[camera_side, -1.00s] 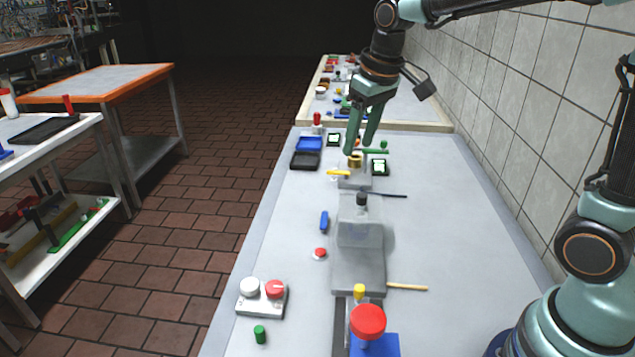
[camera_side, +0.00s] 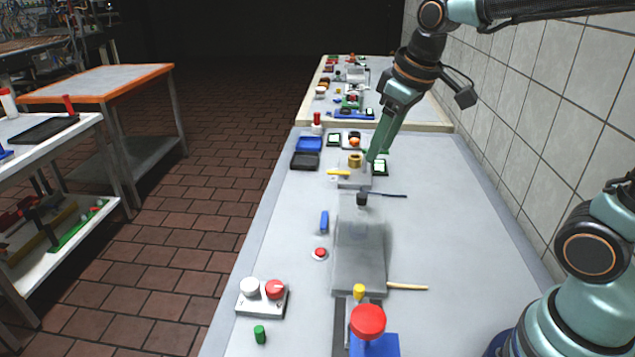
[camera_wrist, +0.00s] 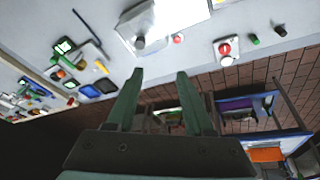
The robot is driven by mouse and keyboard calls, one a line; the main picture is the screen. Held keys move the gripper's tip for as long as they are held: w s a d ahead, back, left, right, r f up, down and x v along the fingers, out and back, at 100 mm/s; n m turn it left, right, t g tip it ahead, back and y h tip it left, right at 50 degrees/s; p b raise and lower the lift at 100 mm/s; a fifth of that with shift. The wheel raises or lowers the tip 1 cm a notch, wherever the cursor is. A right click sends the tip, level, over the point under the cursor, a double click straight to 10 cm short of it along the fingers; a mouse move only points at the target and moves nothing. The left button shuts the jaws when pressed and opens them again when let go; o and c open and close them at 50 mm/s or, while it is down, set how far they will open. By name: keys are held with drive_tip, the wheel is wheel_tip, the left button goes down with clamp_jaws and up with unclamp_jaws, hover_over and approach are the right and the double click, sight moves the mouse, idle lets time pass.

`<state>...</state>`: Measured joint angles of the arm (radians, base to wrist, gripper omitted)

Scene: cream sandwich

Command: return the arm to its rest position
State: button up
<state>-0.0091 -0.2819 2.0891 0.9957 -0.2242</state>
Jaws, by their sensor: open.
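My gripper (camera_side: 373,156) is at the far part of the grey bench (camera_side: 455,230), right of a brass ring (camera_side: 354,160) on a grey block. In the side view its green fingers overlap and point down; their height above the bench is hard to tell. In the wrist view my gripper (camera_wrist: 160,74) shows two fingers apart with nothing between them. The arm reaches in from the upper right.
A grey box with a black knob (camera_side: 361,200) stands mid-bench. A red mushroom button (camera_side: 368,321) is at the front and a two-button box (camera_side: 262,297) at the front left. Blue and black trays (camera_side: 308,144) lie far left. A tiled wall (camera_side: 530,110) runs along the right.

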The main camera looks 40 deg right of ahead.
drive_tip(key=s+f+m+t, duration=0.1)
drive_tip(key=s+f+m, duration=0.1)
drive_tip(key=s, duration=0.5)
drive_tip(key=shift+s+d+m+t, duration=0.15)
drive_tip(key=shift+s+m+t, duration=0.15)
drive_tip(key=shift+s+t, duration=0.1)
idle(0.5)
